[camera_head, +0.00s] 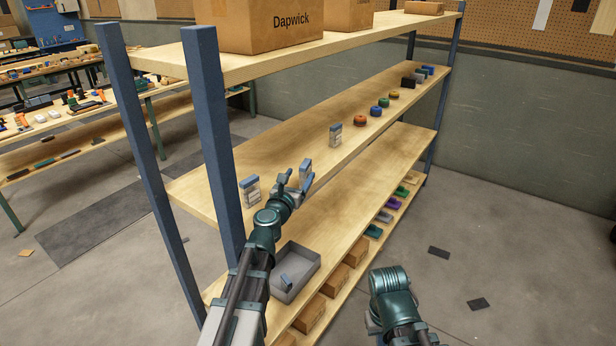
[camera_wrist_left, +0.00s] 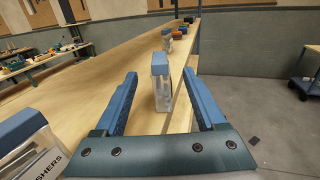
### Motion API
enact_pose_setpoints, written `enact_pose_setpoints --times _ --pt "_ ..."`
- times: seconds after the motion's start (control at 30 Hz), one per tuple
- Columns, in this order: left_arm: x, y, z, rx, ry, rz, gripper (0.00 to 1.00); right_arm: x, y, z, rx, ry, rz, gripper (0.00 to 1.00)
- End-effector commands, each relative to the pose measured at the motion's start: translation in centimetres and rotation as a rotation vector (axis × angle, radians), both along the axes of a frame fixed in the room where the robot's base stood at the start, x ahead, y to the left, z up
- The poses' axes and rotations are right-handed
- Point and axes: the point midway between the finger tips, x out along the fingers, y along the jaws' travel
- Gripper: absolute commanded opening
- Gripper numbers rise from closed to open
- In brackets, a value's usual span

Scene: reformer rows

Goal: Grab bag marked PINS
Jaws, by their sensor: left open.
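On the middle shelf (camera_head: 270,150) stand several small clear bags with blue tops. One bag (camera_wrist_left: 161,85) shows upright between my left gripper's fingers in the left wrist view; its label is not readable. In the head view this bag (camera_head: 305,168) is just past the fingers. My left gripper (camera_head: 294,181) is open and not closed on anything. A nearer bag (camera_head: 251,190) stands left of it; its label ends in "SHERS" in the left wrist view (camera_wrist_left: 35,150). A farther bag (camera_head: 335,135) has no readable label. I cannot read PINS anywhere. My right gripper is out of view.
Blue and orange round items (camera_head: 361,120) and dark boxes (camera_head: 408,82) stand farther along the shelf. A blue post (camera_head: 212,130) rises beside my left arm. The top shelf with cartons (camera_head: 265,25) is overhead. A grey bin (camera_head: 312,262) sits on the lower shelf.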

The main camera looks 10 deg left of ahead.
Motion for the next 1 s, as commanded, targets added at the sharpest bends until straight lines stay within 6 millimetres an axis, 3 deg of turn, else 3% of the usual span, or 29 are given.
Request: enact_pose_setpoints --times 0.37,0.67,0.9,1.0 --pt "1.5 0.0 0.4 0.001 0.0 0.002 0.72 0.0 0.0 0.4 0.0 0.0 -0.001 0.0" --pt "4.8 -0.1 1.0 0.001 0.0 0.007 0.72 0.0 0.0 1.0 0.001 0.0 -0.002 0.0" --pt "4.9 -0.1 1.0 0.001 0.0 0.008 0.72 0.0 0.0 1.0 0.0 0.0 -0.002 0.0" --pt "4.9 -0.1 1.0 0.001 0.0 0.008 0.58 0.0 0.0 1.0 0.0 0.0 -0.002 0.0"
